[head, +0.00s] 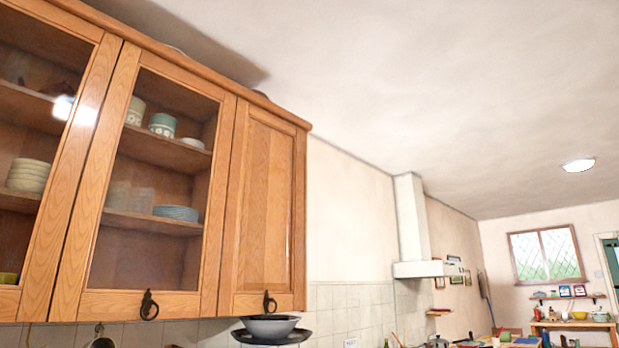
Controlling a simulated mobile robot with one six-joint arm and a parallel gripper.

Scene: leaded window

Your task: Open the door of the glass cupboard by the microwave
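A wooden wall cupboard fills the left of the head view. Its middle glass door (160,172) looks shut, with a dark ring handle (149,305) at its lower edge. Another glass door (36,150) is at the far left, cut off by the frame edge. Behind the glass stand jars, stacked plates and bowls on shelves. A solid wooden door (263,205) with a ring handle (269,302) is on the right end and looks shut. No microwave shows. My gripper is not in view.
A dark pan with a bowl (270,328) sits below the cupboard. A white extractor hood (418,268) is on the wall further back. A leaded window (546,254) and a shelf with items are at the far right. The space in front of the cupboard looks clear.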

